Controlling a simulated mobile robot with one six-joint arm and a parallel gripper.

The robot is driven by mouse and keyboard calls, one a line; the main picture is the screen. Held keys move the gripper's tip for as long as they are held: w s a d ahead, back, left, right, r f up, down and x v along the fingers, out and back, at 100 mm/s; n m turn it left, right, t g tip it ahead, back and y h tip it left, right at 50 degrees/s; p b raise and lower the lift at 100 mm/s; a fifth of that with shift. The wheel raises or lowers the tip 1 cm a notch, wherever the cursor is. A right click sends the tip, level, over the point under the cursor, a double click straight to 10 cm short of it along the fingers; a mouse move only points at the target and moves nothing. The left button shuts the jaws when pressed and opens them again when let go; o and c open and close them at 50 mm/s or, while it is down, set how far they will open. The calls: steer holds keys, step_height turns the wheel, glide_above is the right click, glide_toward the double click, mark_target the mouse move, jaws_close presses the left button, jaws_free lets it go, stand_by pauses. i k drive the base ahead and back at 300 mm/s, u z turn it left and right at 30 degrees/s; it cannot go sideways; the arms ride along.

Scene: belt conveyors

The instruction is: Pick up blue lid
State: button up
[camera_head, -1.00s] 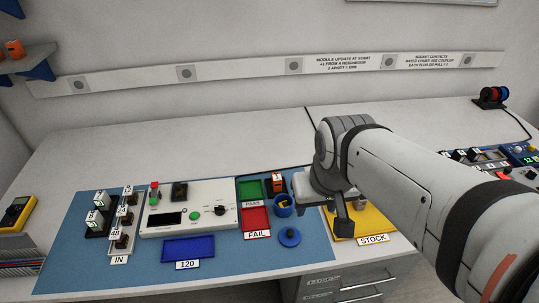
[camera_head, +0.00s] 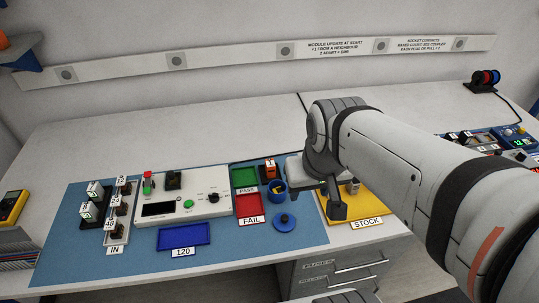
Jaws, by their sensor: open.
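The blue lid (camera_head: 285,222) is a small round disc with a knob on top. It lies on the blue mat (camera_head: 90,240), in front of a small blue cup (camera_head: 278,188) and right of the red FAIL tray (camera_head: 248,205). My gripper (camera_head: 336,209) hangs at the right, above the yellow STOCK tray (camera_head: 350,208), apart from the lid. It is open, with nothing seen between its fingers. The arm hides part of the STOCK tray.
A white tester panel (camera_head: 190,198), a blue tray marked 120 (camera_head: 184,236) and a green PASS tray (camera_head: 243,177) stand left of the lid. An orange item (camera_head: 271,169) stands behind the cup. The table's front edge is close to the lid.

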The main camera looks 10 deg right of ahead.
mark_target(284, 222)
steer(key=z, duration=0.1)
steer(key=k, duration=0.55)
steer(key=u, duration=2.05)
steer(key=k, duration=0.85)
steer(key=z, duration=1.35)
steer(key=i, duration=1)
